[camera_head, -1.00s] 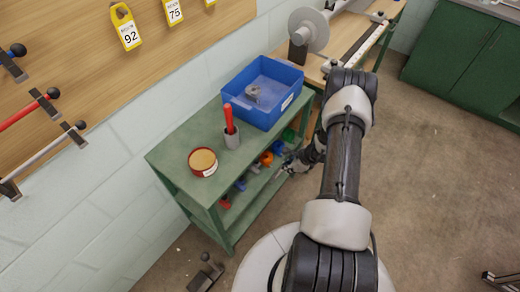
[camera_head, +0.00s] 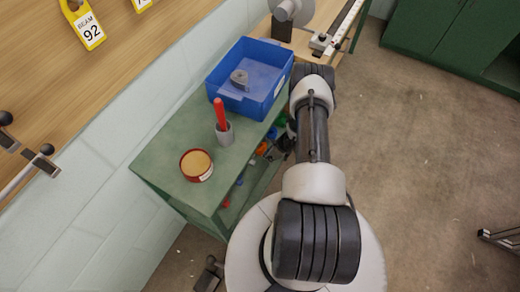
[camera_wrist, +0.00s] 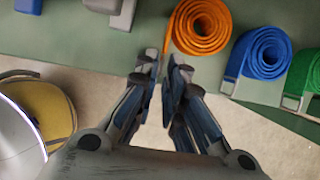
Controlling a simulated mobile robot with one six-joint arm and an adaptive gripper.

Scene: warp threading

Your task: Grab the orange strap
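The orange strap (camera_wrist: 203,27) is a flat coil lying on the green lower shelf (camera_wrist: 90,45), at the top of the wrist view. Its short tail hangs down on the coil's left side, just beyond my fingertips. My gripper (camera_wrist: 167,68) has its two fingers apart with a narrow gap and nothing between them; the fingertips are just short of the strap. In the head view a bit of the orange strap (camera_head: 262,148) shows under the top shelf, and my arm hides most of the gripper there.
A blue coiled strap (camera_wrist: 262,52) and a green one (camera_wrist: 303,78) lie right of the orange strap. Grey-ended items (camera_wrist: 118,12) lie to its left.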

